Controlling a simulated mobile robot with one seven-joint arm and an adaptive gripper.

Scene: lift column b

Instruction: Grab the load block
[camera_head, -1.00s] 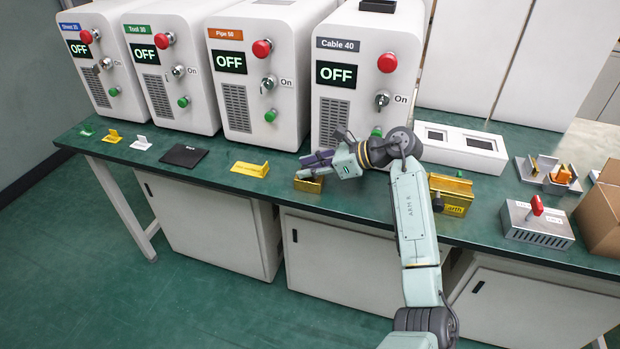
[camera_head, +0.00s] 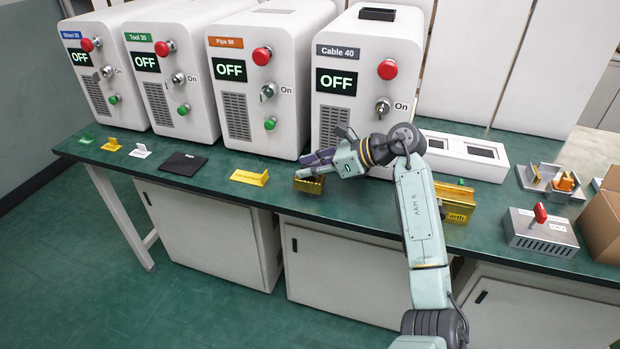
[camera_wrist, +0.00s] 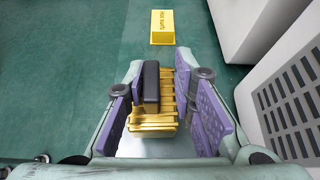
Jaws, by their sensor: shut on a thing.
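The load block appears to be the brass, ribbed block with a black top piece (camera_wrist: 152,122). In the wrist view it sits between the purple finger pads of my gripper (camera_wrist: 160,98). In the head view the block (camera_head: 309,186) is at the front part of the green bench, under the fingertips of my gripper (camera_head: 320,160). The gripper is shut on the block, with a pad on either side. The fingers and wrist hide part of it. I cannot tell whether its underside touches the bench.
White cabinets, including Cable 40 (camera_head: 340,110), stand close behind. A brass "Earth" block (camera_head: 458,206) and a grey vented box (camera_head: 540,235) are to the right.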

